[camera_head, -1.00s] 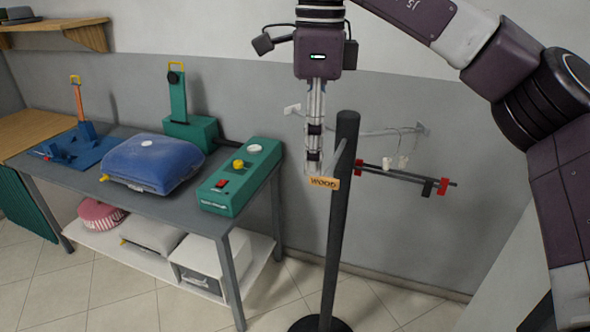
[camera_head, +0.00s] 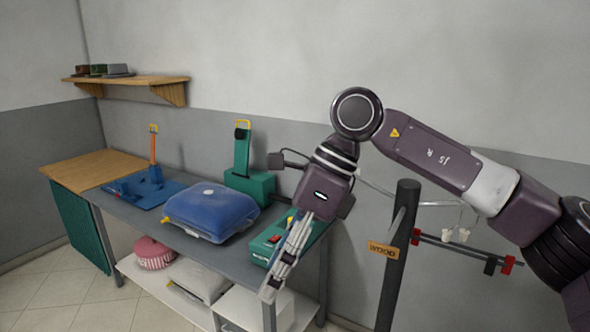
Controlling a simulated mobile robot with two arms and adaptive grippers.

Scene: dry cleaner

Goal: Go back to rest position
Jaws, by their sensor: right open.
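My right gripper (camera_head: 272,290) points down and to the left, in front of the right end of the grey table. Its fingers are open and nothing shows between them. My right arm (camera_head: 440,160) comes in from the right and is bent. The gripper partly hides the green box (camera_head: 268,240) with the red switch. My left gripper is not in view.
A wooden shelf (camera_head: 140,79) is on the wall.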

